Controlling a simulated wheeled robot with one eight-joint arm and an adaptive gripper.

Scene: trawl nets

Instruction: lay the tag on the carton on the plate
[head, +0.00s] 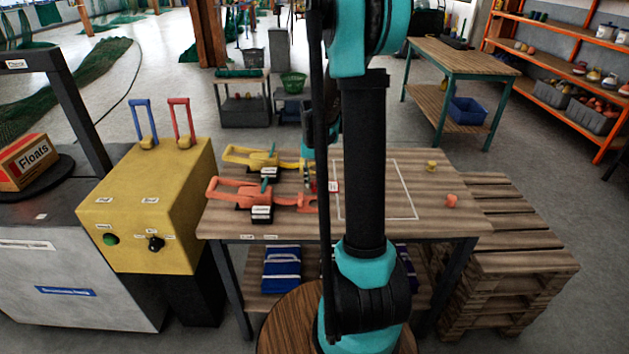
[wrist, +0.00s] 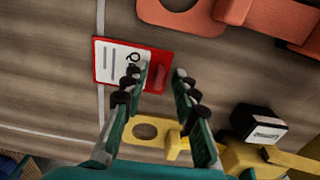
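The tag (wrist: 121,62) is a white card with dark print and a red border, lying flat on the wooden bench. In the head view a small part of the tag (head: 334,187) shows beside my arm. My gripper (wrist: 160,76) is open above it; the tag's red end appears between the fingertips, and the left finger overlaps the card in the picture. I cannot tell whether they touch. The carton (head: 27,161), orange and white and marked "Floats", stands on the dark round plate (head: 62,178) at the far left. My arm hides most of my gripper in the head view.
An orange clamp (head: 235,191) and a yellow clamp (head: 250,157) lie on the bench close to the tag. A yellow control box (head: 150,205) with blue and red levers stands between bench and plate. A dark post (head: 80,110) rises by the plate. The bench's right side is mostly clear.

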